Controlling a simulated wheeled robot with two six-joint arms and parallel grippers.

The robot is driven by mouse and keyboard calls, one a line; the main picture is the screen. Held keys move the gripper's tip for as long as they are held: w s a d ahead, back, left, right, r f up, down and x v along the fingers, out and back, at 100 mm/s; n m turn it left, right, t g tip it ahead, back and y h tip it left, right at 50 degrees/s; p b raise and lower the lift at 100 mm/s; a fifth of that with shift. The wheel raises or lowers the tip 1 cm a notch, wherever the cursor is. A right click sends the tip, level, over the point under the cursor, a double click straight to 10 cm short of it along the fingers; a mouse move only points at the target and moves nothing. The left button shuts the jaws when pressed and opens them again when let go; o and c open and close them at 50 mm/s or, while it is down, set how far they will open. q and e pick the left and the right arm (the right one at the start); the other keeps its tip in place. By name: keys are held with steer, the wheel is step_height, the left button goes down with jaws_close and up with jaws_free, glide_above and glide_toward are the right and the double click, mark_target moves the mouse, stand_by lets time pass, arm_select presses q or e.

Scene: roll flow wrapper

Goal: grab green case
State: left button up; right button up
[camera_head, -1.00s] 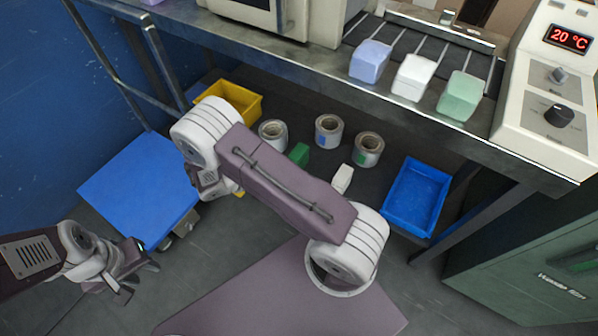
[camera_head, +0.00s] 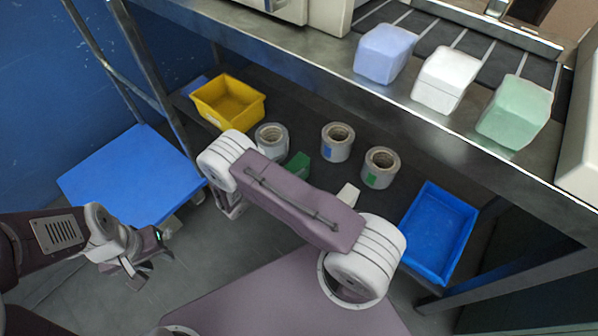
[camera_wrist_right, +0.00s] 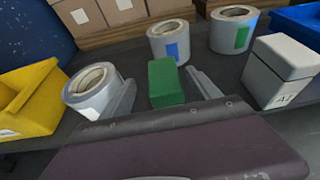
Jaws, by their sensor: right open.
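A small dark green case (camera_head: 297,166) lies on the lower shelf, partly covered by my right arm in the head view. In the right wrist view the green case (camera_wrist_right: 165,82) is large and near the middle. My right gripper (camera_wrist_right: 161,80) is open, its two grey fingers apart on the left and right of the case in the picture. Contact with the case cannot be told. In the head view my arm hides the right gripper. My left gripper (camera_head: 148,268) hangs low at the left, away from the shelf; its jaw state is unclear.
Label rolls (camera_head: 337,142), a white box (camera_wrist_right: 279,72), a yellow bin (camera_head: 228,101) and a blue bin (camera_head: 440,232) surround the case. Cardboard boxes (camera_wrist_right: 120,12) stand behind. A pale green block (camera_head: 515,112) is on the upper conveyor. A blue platform (camera_head: 130,180) stands left.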

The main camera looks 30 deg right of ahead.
mark_target(300, 160)
steer(key=shift+x, duration=0.85)
steer(key=b+x, duration=0.2)
steer(key=x, duration=0.1)
steer(key=b+x, duration=0.1)
steer(key=b, duration=0.1)
steer(key=shift+s+d+f, duration=0.25)
steer(key=shift+d+f, duration=0.1)
steer(key=shift+w+d, duration=0.15)
steer(key=shift+d, duration=0.1)
arm_select(q)
step_height(300, 160, down, 5)
arm_select(e)
steer(key=shift+r, duration=0.2)
